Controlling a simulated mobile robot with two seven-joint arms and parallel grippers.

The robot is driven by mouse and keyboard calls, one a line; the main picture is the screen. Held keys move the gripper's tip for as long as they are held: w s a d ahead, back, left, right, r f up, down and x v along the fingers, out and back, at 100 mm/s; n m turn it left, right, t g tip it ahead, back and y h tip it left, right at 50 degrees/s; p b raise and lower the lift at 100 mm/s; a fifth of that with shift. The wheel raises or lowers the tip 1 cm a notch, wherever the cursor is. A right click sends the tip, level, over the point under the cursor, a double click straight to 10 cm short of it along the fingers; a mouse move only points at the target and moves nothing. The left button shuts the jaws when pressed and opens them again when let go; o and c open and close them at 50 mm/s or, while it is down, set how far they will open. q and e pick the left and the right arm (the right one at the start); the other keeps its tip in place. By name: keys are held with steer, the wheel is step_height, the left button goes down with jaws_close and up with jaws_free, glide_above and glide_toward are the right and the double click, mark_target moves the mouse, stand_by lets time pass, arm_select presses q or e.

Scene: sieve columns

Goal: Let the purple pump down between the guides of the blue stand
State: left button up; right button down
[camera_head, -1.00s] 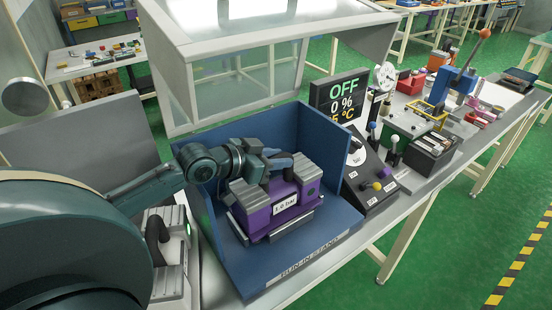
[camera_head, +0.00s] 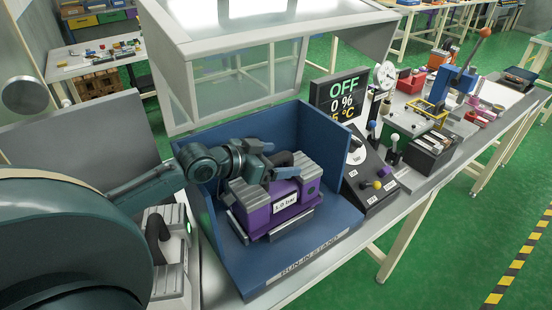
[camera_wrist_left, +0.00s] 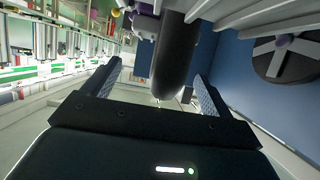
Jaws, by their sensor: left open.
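The purple pump (camera_head: 262,211) stands upright in the blue stand (camera_head: 341,226), low between the grey guides (camera_head: 237,228) at its base. It has grey ribbed blocks on top and a black arched handle (camera_head: 300,160). I cannot tell whether it rests fully on the floor of the stand. My left gripper (camera_head: 275,166) is at the handle, open. In the left wrist view the open fingers (camera_wrist_left: 156,90) stand to either side of the black handle (camera_wrist_left: 176,58), with gaps visible. The far guides are hidden behind the pump. My right gripper is not in view.
A control box with levers and knobs (camera_head: 372,190) and an "OFF" display (camera_head: 338,98) stand right of the stand. A clear-windowed hood (camera_head: 235,80) is behind. A pale unit with a black handle (camera_head: 170,255) stands at the left. The stand's blue walls rise close behind the gripper.

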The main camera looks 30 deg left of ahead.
mark_target(269, 158)
arm_select(q)
steer(key=shift+r, duration=0.1)
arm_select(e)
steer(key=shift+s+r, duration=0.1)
arm_select(q)
steer(key=shift+p+v, duration=1.15)
steer(key=shift+v, duration=0.35)
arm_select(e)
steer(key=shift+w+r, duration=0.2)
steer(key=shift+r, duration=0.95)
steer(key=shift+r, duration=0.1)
arm_select(q)
steer(key=shift+a+p, duration=0.15)
steer(key=shift+p, duration=0.5)
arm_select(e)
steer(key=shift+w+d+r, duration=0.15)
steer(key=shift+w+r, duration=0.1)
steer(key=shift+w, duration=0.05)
arm_select(q)
steer(key=shift+s+a+r+p, duration=0.1)
steer(key=shift+s+r+p, duration=0.05)
steer(key=shift+p, duration=0.55)
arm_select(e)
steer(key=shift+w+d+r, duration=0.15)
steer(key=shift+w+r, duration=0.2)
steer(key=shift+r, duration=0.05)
